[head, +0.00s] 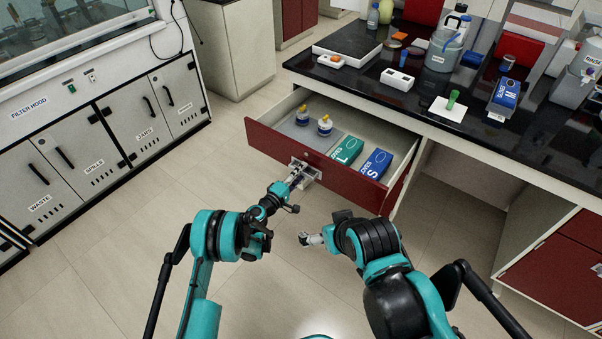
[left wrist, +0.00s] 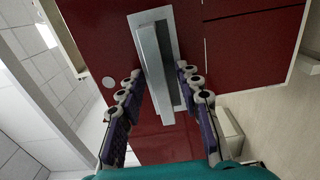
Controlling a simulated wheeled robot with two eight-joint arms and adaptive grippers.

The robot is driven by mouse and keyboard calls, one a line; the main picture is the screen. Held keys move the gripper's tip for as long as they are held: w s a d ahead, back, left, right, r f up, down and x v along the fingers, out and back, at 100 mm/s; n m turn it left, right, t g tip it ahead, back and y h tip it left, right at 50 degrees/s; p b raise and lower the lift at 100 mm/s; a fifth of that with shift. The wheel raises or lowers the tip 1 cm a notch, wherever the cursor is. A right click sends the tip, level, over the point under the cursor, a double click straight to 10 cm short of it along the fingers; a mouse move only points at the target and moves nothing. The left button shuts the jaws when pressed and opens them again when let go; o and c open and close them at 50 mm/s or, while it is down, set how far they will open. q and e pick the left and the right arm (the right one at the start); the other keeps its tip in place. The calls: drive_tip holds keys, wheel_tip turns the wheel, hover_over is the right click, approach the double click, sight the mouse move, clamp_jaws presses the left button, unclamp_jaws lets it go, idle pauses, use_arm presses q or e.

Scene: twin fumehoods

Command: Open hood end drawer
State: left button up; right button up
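The hood end drawer (head: 317,167) has a dark red front and stands pulled out from under the black-topped bench. Its metal handle (left wrist: 158,70) shows in the left wrist view. My left gripper (head: 297,176) is at the handle; in the left wrist view its fingers (left wrist: 160,76) lie on either side of the bar, spread, with narrow gaps.
The bench top (head: 420,95) carries bottles, trays, boxes and a small green item on a white pad. A fume hood with labelled white cabinets (head: 100,140) stands at the left. The tiled floor (head: 130,225) between them is clear. Another red drawer (head: 555,265) is at the lower right.

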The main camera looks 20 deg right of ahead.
use_arm(q)
drive_tip(key=v, duration=0.7)
drive_tip(key=shift+s+a, duration=0.15)
drive_tip(key=shift+a, duration=0.05)
drive_tip(key=a+r+m+g+y, duration=0.1)
drive_tip(key=a+r+m+y, duration=0.2)
drive_tip(key=r, duration=0.9)
drive_tip(key=s+a+r+m+g+y, duration=0.1)
drive_tip(key=s+a+r+m+y, duration=0.1)
drive_tip(key=s+a+r, duration=0.5)
drive_tip(key=s+a+r+m+g+y, duration=0.2)
drive_tip(key=s+a+y, duration=0.7)
drive_tip(key=s+a, duration=1.4)
drive_tip(key=s, duration=0.3)
drive_tip(key=shift+a+r+m, duration=0.2)
drive_tip(key=shift+r+m, duration=0.1)
drive_tip(key=shift+r, duration=0.05)
